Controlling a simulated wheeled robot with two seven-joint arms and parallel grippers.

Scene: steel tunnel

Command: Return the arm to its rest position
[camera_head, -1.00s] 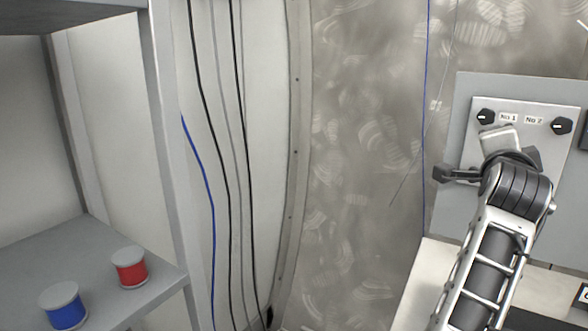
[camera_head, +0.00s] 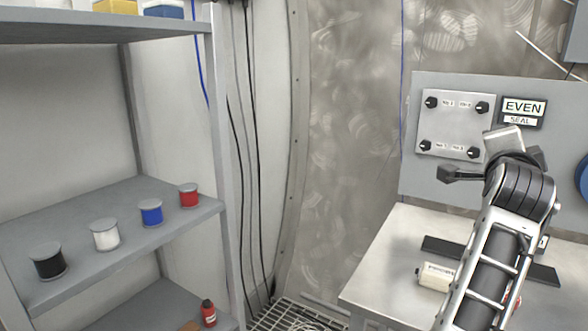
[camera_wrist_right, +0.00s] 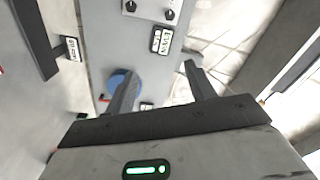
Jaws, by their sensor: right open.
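My right arm comes in from the bottom right of the head view, raised over the workbench. Its gripper (camera_head: 470,170) is in front of the grey panel, with a dark finger sticking out to the left. In the right wrist view the two dark fingers of the right gripper (camera_wrist_right: 160,88) are spread apart with nothing between them. Past them are the panel (camera_wrist_right: 133,40) and part of a blue round thing (camera_wrist_right: 122,80). My left gripper is not in view.
A knob plate (camera_head: 455,125) and an EVEN SEAL sign (camera_head: 522,112) are on the panel. A pale cylinder (camera_head: 436,277) lies on the workbench (camera_head: 385,268). At left, a shelf unit (camera_head: 90,265) holds several spools. Floor grating (camera_head: 285,318) shows between them.

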